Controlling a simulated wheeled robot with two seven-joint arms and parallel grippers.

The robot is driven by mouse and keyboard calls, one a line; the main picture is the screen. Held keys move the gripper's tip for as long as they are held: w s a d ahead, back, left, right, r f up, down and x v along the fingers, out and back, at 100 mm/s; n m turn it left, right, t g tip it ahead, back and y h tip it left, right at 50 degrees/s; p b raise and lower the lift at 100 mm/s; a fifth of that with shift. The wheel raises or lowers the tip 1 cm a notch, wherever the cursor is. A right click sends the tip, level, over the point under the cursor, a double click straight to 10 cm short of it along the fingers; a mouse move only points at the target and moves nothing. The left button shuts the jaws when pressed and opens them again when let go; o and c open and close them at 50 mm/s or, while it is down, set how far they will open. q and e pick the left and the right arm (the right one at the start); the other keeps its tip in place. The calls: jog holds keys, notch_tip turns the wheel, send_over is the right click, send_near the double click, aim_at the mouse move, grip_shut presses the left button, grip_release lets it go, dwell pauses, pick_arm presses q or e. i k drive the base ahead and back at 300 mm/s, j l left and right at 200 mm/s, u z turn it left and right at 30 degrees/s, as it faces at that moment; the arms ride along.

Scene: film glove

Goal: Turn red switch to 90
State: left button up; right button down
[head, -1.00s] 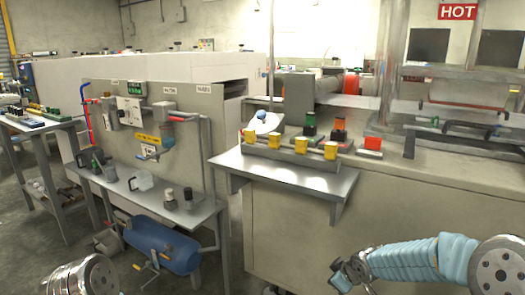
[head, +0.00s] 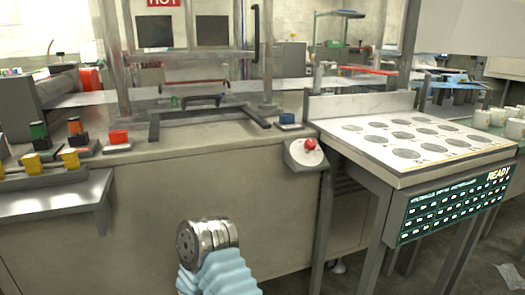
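A second red piece, block-shaped (head: 118,136), sits on a small grey base on the counter at left. Part of my arm, a metal joint with a light blue sleeve, shows at the bottom centre, below and left of the red knob and apart from it. Neither of my grippers is in view.
A white-topped table (head: 440,168) with grey circles and a green "READY" display (head: 452,208) stands just right of the knob. A blue block (head: 287,118) lies behind it. The counter's front is clear.

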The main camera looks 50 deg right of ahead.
aim_at(310, 144)
jog(key=z, duration=0.4)
jog(key=l+z, duration=0.1)
jog(key=z, duration=1.15)
jog(key=i+z, duration=0.1)
jog(key=z, duration=0.3)
